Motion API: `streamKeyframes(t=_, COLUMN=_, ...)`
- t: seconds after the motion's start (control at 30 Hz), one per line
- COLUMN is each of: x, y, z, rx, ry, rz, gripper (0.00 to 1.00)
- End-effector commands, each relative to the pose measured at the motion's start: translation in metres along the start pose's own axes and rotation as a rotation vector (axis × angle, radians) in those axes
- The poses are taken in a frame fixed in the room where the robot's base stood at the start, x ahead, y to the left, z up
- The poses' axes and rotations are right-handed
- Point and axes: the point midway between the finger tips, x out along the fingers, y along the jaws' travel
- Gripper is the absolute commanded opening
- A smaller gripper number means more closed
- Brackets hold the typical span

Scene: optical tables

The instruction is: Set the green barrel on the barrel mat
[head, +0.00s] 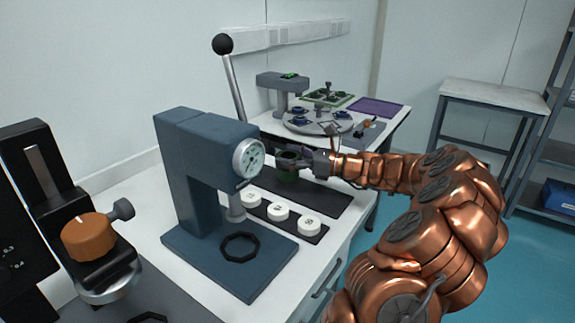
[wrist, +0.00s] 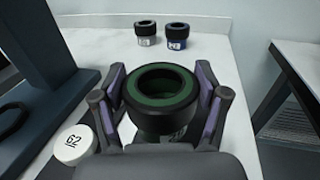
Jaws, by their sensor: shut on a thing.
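The green barrel (wrist: 162,98) is a short dark cylinder with a green ring inside its black rim. It is upright between the two fingers of my gripper (wrist: 163,106), which is shut on it. In the head view my gripper (head: 308,163) reaches in from the right and the barrel (head: 288,174) shows green below its dark top. The barrel is over or near a long dark mat (head: 322,198) on the white table. I cannot tell whether it touches the surface. No label shows which mat is the barrel mat.
A blue-grey press (head: 185,165) with a dial stands left of the barrel. White numbered discs (head: 279,211) lie in front on a dark strip. Two small barrels, one grey (wrist: 145,33) and one blue (wrist: 177,37), stand beyond. A purple mat (head: 376,107) lies on the far table.

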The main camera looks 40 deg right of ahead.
Motion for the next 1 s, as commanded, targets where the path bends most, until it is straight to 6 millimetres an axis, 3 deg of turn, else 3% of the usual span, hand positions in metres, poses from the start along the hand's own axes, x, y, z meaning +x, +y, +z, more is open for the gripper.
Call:
streamKeyframes(t=0.3, x=0.007, y=-0.015, z=-0.002, rx=-0.002, ry=0.000, rz=0.000, gripper=0.26)
streamKeyframes(t=0.6, x=0.007, y=-0.014, z=-0.037, rx=0.002, ry=-0.002, rz=0.001, gripper=0.26)
streamKeyframes(t=0.97, x=0.007, y=-0.014, z=-0.039, rx=0.000, ry=-0.001, rz=0.001, gripper=0.26)
streamKeyframes(t=1.0, x=0.007, y=-0.014, z=-0.039, rx=0.000, ry=-0.001, rz=0.001, gripper=0.76)
